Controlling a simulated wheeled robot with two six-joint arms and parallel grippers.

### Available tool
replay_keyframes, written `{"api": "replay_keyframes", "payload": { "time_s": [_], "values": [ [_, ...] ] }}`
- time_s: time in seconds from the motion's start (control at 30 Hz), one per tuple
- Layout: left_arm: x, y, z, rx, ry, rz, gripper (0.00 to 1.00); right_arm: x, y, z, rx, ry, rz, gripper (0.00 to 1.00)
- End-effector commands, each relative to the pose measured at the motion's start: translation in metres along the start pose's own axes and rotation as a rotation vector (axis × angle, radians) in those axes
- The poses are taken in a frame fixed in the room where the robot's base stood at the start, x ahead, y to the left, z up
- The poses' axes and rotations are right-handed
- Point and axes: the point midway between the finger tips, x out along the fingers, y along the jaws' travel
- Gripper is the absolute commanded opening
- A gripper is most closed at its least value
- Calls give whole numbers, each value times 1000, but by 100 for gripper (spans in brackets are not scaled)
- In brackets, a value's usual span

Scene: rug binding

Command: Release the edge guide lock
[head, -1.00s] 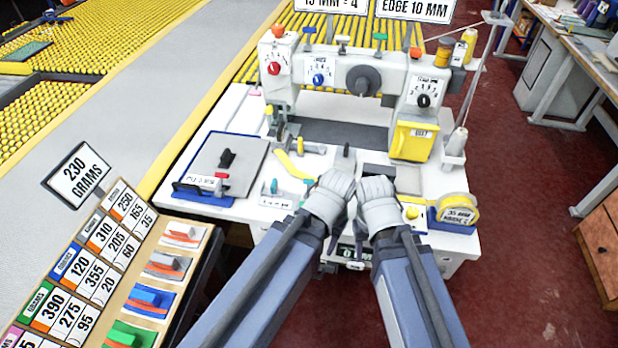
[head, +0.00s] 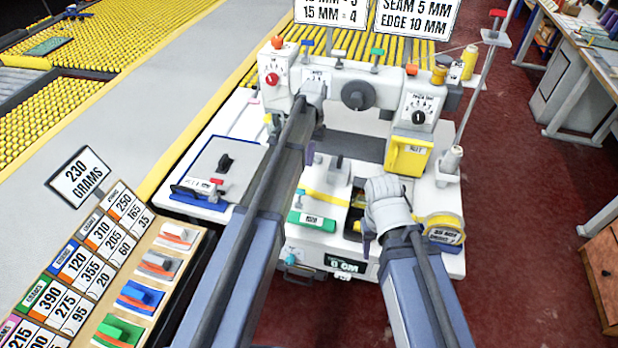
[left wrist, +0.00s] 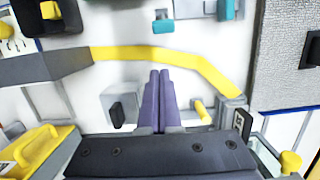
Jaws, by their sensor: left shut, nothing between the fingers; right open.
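The curved yellow strip (left wrist: 165,55), which looks like the edge guide, crosses the left wrist view; part of a yellow strip (head: 325,196) shows right of my left arm in the head view. My left gripper (left wrist: 160,76) is shut and empty, its fingertips overlapping the strip's edge in the picture; I cannot tell whether they touch it. A small yellow peg (left wrist: 201,109) and a white block with a black knob (left wrist: 120,109) flank the fingers. No part is clearly marked as the lock. My right gripper (head: 367,238) is open and empty near the table's front.
My left arm hides the table's left middle.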

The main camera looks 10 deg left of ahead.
Motion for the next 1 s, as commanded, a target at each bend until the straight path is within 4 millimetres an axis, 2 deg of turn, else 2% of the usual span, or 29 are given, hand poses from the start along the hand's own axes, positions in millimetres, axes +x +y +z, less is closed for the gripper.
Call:
{"api": "replay_keyframes", "payload": {
  "time_s": [0.03, 0.1, 0.6, 0.77, 1.0],
  "values": [
    [-4, -7, -10, -9, -4, 5, 0, -2, 0, 0, 0, 0, 0, 50],
    [-5, -12, -13, -14, -7, 8, 0, -3, 0, 0, 0, 0, 0, 50],
    [-3, -14, -14, -16, -8, 9, 0, 0, 0, 0, 0, 0, 0, 50],
    [7, -14, -14, -16, -8, 9, 0, 9, -1, 0, 0, 0, 0, 50],
    [34, -14, -14, -16, -8, 9, 0, 36, -4, -2, 0, 0, 0, 50]
  ]
}}
